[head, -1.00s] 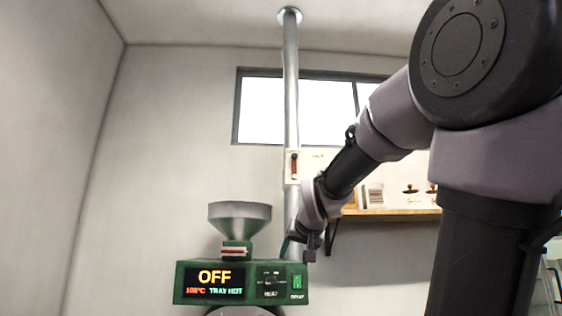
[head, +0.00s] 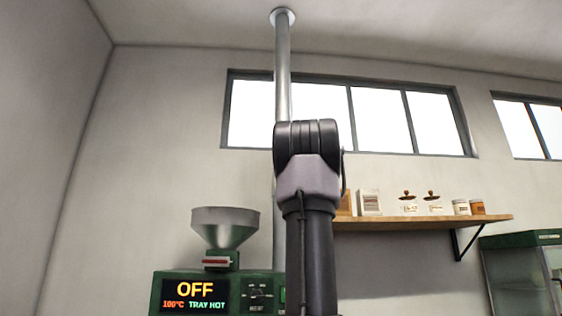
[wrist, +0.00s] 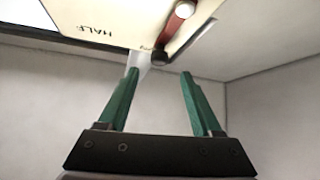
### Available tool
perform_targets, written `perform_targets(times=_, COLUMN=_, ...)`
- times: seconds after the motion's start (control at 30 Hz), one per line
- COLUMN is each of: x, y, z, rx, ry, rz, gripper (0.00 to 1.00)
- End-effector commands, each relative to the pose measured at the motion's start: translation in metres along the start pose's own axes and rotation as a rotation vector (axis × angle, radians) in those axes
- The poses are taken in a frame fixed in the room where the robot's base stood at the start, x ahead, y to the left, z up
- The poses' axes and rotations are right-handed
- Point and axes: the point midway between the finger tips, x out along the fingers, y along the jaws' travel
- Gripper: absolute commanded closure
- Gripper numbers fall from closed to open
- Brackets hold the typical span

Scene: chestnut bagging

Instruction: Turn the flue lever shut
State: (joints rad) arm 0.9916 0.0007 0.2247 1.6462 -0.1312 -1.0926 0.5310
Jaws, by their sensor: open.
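The flue pipe (head: 283,85) rises from the green roaster to the ceiling in the head view. My arm stands in front of it and hides the lever plate there. In the wrist view the pale plate (wrist: 95,18) carries the word HALF, and the red flue lever (wrist: 174,26) shows at the top edge, with a pale round end and a dark round end. My gripper (wrist: 158,73) has two green fingers spread apart with nothing between them. The lever's dark end lies just beyond the fingertips, with no contact that I can make out.
The green roaster (head: 165,283) has a metal hopper (head: 225,222) and a display reading OFF, 100°C, TRAY HOT. A wooden shelf (head: 440,222) with jars and boxes is on the wall at right. A green cabinet (head: 520,240) stands at lower right.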

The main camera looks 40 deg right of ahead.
Motion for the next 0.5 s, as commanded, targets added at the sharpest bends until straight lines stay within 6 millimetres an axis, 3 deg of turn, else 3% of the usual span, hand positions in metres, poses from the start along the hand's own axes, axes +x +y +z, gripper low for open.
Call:
perform_targets(times=0.3, x=0.06, y=0.001, z=0.001, rx=0.002, ry=-0.001, rz=0.002, gripper=0.34)
perform_targets(times=0.5, x=0.081, y=0.001, z=0.001, rx=0.0, ry=-0.002, rz=0.002, gripper=0.34)
